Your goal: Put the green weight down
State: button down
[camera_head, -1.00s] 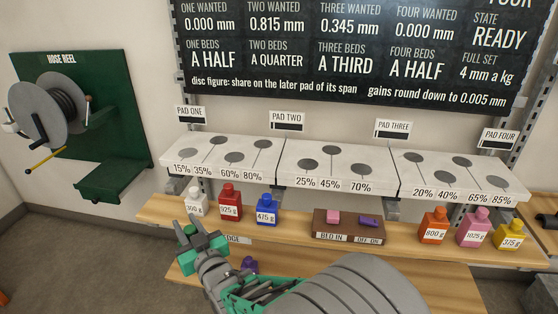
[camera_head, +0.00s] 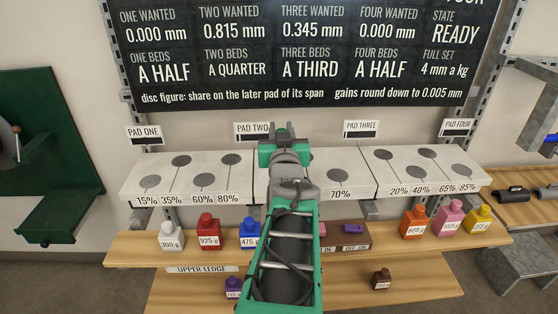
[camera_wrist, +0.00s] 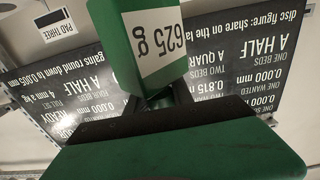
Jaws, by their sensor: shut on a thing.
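The green weight (camera_wrist: 145,40), labelled 625 g, fills the top middle of the wrist view. Its label is upside down there. My gripper (camera_wrist: 160,98) is shut on its narrow neck. In the head view my gripper (camera_head: 281,136) is over the middle white block (camera_head: 350,193), in front of the board's lower edge. I cannot clearly tell the weight from the gripper there. The middle block shows its 70% disc (camera_head: 337,176); my arm hides most of its other discs and labels. I cannot tell whether the weight touches the block.
White blocks with grey discs stand left (camera_head: 130,190) and right (camera_head: 430,182). The upper ledge (camera_head: 130,247) holds white (camera_head: 171,236), red (camera_head: 208,232), blue (camera_head: 249,236), orange (camera_head: 414,224), pink (camera_head: 449,219) and yellow (camera_head: 480,220) weights. Purple (camera_head: 233,288) and brown (camera_head: 381,280) weights stand below.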

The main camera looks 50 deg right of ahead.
jog(key=w+d+f+p, duration=0.2)
jog(key=w+d+f, duration=0.5)
jog(key=d+f, duration=0.3)
notch_tip(320, 180, down, 2)
jog(key=shift+d+f+p, duration=0.15)
jog(key=shift+p, duration=0.2)
jog(key=shift+w+f, duration=0.1)
jog(key=shift+f+b, duration=0.1)
jog(key=shift+b, duration=0.2)
jog(key=c, duration=1.1)
grip_release()
